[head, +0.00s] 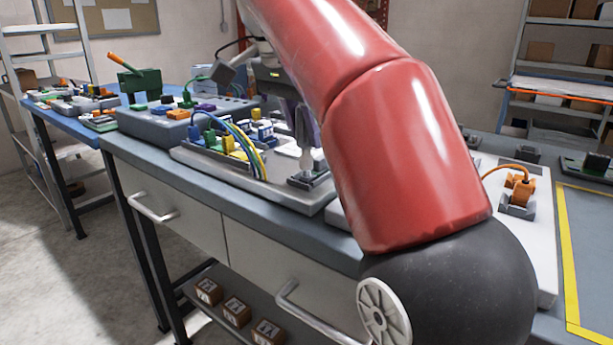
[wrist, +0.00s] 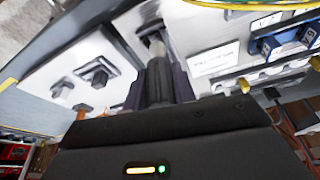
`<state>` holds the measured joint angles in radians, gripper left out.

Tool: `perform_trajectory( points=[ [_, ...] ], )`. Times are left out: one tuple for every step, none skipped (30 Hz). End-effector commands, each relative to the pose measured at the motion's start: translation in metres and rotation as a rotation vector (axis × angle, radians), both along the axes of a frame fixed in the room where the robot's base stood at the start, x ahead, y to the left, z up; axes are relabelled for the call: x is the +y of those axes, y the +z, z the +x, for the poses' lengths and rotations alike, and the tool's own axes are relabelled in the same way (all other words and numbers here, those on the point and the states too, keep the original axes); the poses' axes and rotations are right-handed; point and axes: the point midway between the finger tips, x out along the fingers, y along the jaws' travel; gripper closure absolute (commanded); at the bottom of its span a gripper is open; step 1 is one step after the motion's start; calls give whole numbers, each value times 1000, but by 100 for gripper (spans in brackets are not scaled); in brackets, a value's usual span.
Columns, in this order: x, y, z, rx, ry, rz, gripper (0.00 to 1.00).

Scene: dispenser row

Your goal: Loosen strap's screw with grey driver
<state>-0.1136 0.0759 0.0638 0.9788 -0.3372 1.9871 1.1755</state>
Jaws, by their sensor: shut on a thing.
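My gripper (head: 302,108) points down over the light grey board and is shut on the grey driver (head: 305,138). The driver stands about upright, and its lower end is at or just above a small dark bracket (head: 309,180), which looks like the strap. In the wrist view my gripper (wrist: 160,85) has the driver (wrist: 157,45) between its dark fingers, reaching down to the board. The screw itself is hidden, and I cannot tell whether the driver's tip touches it.
Coloured wires (head: 240,140) arch over yellow and blue connectors just left of the driver. A grey unit with a green block (head: 140,82) stands further left. My red arm covers the middle of the bench. An orange clamp (head: 522,190) sits on a white board at right.

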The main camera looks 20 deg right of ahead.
Motion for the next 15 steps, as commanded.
perform_trajectory(
  points=[
    [0,0,0,0,-22,-1,100],
    [0,0,0,-1,-30,-2,100],
    [0,0,0,-1,-34,-2,100],
    [0,0,0,-1,-34,-2,100],
    [0,0,0,-1,-34,-2,100],
    [0,0,0,-1,-34,-2,100],
    [0,0,0,-1,-34,-1,100],
    [0,0,0,-2,-33,0,100],
    [0,-1,0,-1,-32,-1,100],
    [0,-1,0,-1,-32,-1,100],
    [0,-1,0,-1,-32,-1,100],
    [0,-2,0,-1,-32,-1,100],
    [0,-3,0,-1,-32,-1,100],
    [0,-4,0,-1,-31,-1,100],
    [0,-5,0,0,-32,-1,100]
  ],
)
